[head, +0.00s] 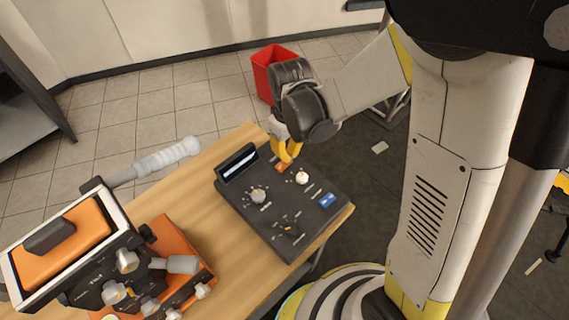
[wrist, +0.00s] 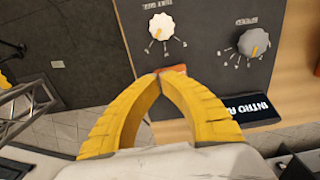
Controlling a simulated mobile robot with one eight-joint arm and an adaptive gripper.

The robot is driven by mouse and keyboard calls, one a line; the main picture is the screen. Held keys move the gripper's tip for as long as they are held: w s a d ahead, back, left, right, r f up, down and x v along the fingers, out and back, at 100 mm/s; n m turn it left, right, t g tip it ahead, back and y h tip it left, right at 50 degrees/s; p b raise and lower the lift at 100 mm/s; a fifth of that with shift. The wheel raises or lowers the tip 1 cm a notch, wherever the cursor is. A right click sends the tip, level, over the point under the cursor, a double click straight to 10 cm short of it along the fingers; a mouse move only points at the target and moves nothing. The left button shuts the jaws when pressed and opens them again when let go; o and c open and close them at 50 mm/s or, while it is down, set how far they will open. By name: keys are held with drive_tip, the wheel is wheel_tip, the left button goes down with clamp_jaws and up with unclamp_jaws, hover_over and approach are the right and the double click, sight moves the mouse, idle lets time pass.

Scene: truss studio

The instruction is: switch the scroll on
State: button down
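A dark control panel (head: 265,222) lies on the wooden table, with a lit display (head: 240,165) at its far left corner. The display also shows in the wrist view (wrist: 250,108), its text upside down. An orange switch (head: 281,167) sits near the panel's far edge; in the wrist view only a strip of it (wrist: 173,70) shows past my fingertips. A blue switch (head: 327,200) is at the panel's right. I cannot read which switch is the scroll. My gripper (head: 289,158) has its yellow fingers together and empty, right at the orange switch; contact is unclear.
A white knob (head: 302,178) and a grey knob (head: 258,195) are close to my fingers. A smaller dial (head: 289,225) is nearer the front. An orange device (head: 125,260) stands left on the table. A red bin (head: 268,70) is on the floor behind.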

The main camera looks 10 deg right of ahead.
drive_tip(key=shift+f+b, duration=0.8)
drive_tip(key=shift+f, duration=0.1)
drive_tip(key=shift+r, duration=0.15)
drive_tip(key=shift+r+p, duration=2.65)
drive_tip(key=shift+r, duration=0.8)
drive_tip(key=s+d+r+m+t, duration=0.3)
drive_tip(key=s+d+r, duration=0.1)
drive_tip(key=r, duration=0.4)
drive_tip(key=s+d+r+m+t, duration=0.3)
drive_tip(key=s+d+r+t, duration=0.1)
drive_tip(key=r, duration=0.4)
drive_tip(key=shift+s+d+m+b, duration=0.4)
drive_tip(key=shift+s+d, duration=0.25)
drive_tip(key=shift+s, duration=0.35)
